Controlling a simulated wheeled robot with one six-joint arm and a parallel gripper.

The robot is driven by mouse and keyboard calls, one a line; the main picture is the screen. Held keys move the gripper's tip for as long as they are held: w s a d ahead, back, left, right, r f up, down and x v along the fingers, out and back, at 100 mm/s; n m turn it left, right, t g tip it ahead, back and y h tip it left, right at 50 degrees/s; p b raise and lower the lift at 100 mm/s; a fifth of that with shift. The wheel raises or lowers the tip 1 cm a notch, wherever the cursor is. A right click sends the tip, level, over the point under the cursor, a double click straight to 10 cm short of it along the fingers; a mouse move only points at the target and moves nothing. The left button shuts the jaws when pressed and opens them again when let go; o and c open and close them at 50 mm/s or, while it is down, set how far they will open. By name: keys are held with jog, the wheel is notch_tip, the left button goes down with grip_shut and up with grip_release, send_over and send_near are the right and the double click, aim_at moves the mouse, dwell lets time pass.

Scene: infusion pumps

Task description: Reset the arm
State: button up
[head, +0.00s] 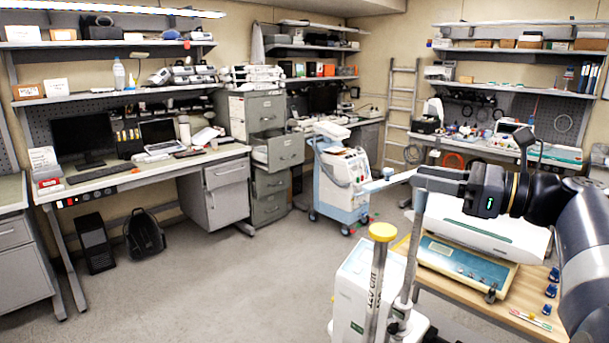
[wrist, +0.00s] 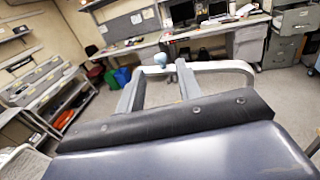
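My gripper (head: 420,180) is at the right of the head view, at the end of my dark arm that comes in from the right edge. It is raised above the wooden table and points left. In the wrist view the two grey fingers of my gripper (wrist: 156,85) stand apart, with no object clearly held between them. A pale blue knob (head: 388,172) shows just left of the fingertips. It also shows beyond the fingers in the wrist view (wrist: 160,59), near a pale curved bar (wrist: 225,66). I cannot tell whether the bar touches the fingers.
A metal pole (head: 409,250) stands close below my gripper, beside a yellow-capped post (head: 382,232). A white device (head: 490,232) and a blue-topped device (head: 458,257) sit on the wooden table (head: 525,300) under my arm.

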aim_at(384, 170)
jog(key=shift+t, duration=0.3)
jog(key=x, duration=0.8)
jog(key=shift+f, duration=0.3)
jog(key=shift+w+a+r+m+t+h+b, duration=0.1)
jog(key=shift+w+a+m+t+h+b, duration=0.2)
jog(key=shift+w+m+t+h+b, duration=0.55)
jog(key=shift+w+a+r+m+t+h+b, duration=0.1)
jog(key=shift+w+a+m+t+h+b, duration=0.2)
jog(key=shift+w+m+t+h, duration=0.6)
jog(key=shift+s+h, duration=0.2)
jog(key=shift+h, duration=0.05)
jog(key=shift+s+a, duration=0.1)
